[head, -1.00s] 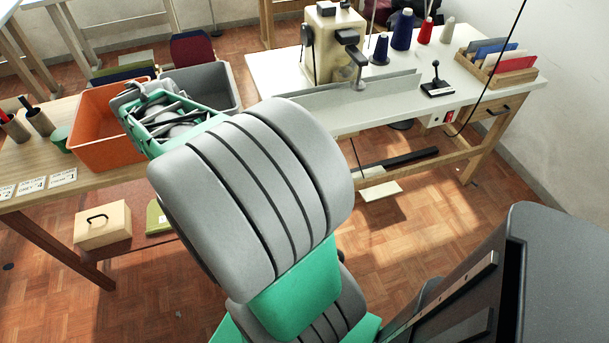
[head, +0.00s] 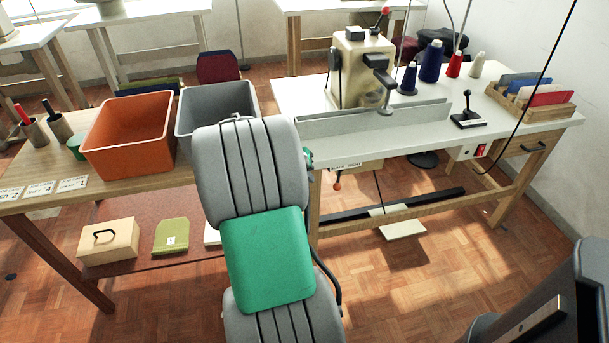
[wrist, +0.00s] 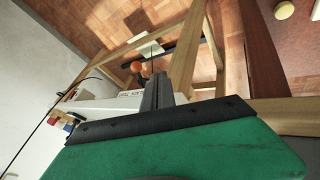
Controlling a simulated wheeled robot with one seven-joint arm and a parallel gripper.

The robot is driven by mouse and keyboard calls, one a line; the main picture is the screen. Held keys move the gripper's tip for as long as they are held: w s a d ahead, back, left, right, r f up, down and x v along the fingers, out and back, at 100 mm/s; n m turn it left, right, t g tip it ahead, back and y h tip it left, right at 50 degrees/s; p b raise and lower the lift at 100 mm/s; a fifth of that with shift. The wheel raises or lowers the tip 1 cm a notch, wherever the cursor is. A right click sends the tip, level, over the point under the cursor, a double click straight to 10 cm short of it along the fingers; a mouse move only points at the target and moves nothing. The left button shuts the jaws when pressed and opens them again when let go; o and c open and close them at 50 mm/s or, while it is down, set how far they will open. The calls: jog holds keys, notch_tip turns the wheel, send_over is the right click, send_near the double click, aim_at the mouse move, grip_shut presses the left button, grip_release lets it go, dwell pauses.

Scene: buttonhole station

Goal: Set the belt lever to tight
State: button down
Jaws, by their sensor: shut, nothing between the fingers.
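The belt lever, with an orange ball knob (head: 337,186), hangs below the front edge of the sewing table. A white label (head: 345,164) above it is partly hidden; "TIGHT" is legible on its right. In the wrist view the orange knob (wrist: 136,67) shows just left of my gripper (wrist: 156,78), whose dark fingers are together and hold nothing. I cannot tell whether they touch the lever. In the head view my arm hides the fingers. The lever's exact setting is unclear.
The sewing table (head: 400,140) carries a cream machine (head: 362,70), thread cones and a small black lever (head: 468,108). An orange bin (head: 130,135) and a grey bin (head: 215,100) stand on the wooden table at left. A pedal (head: 402,228) lies below the sewing table.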

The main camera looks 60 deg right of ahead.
aim_at(339, 175)
jog(key=s+d+f+b, duration=0.1)
jog(key=s+d+f, duration=0.3)
jog(key=shift+d+f, duration=0.2)
jog(key=shift+d, duration=0.1)
jog(key=shift+s, duration=0.1)
